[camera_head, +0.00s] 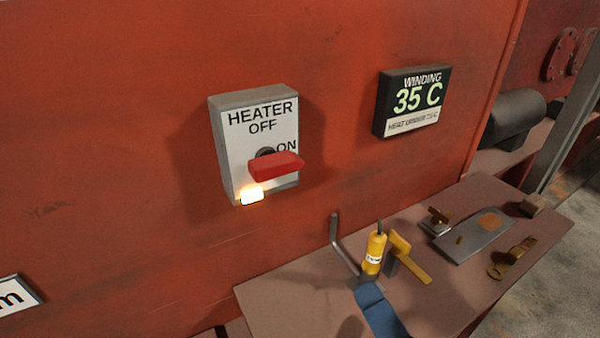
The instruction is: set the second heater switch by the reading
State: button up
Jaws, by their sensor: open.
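A grey heater switch box (255,140) is on the red wall, left of centre. Its white face reads HEATER, with OFF at the top and ON at the right. Its red handle (276,166) lies about level and points right, just below the word ON. A small lamp (252,196) at the bottom of the box glows warm white. A black display (412,101) to the right reads WINDING 35 C in green. The line below it begins HEAT UNDER; its number is too small to read surely. My gripper is not in view.
A brown bench (290,290) juts out below the switch. On it are a yellow cylinder (374,252), a blue strip (378,310), a bent grey rod (342,245), a grey plate (475,240) and brass parts (510,258). The wall before the switch looks clear.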

aim_at(279, 171)
jog(key=w+a+r+m+y+p, duration=0.25)
jog(key=w+a+r, duration=0.45)
jog(key=r, duration=0.4)
jog(key=shift+y, duration=0.45)
jog(key=shift+s+a+f+x, duration=0.1)
jog(key=shift+a+x, duration=0.1)
jog(key=shift+x, duration=1)
jog(key=shift+s+a+f+x, duration=0.1)
jog(key=shift+a+x, duration=0.1)
jog(key=shift+x, duration=1)
jog(key=shift+s+a+f+x, duration=0.1)
jog(key=shift+a+x, duration=0.05)
jog(key=shift+x, duration=1.1)
jog(key=shift+c, duration=0.4)
grip_shut()
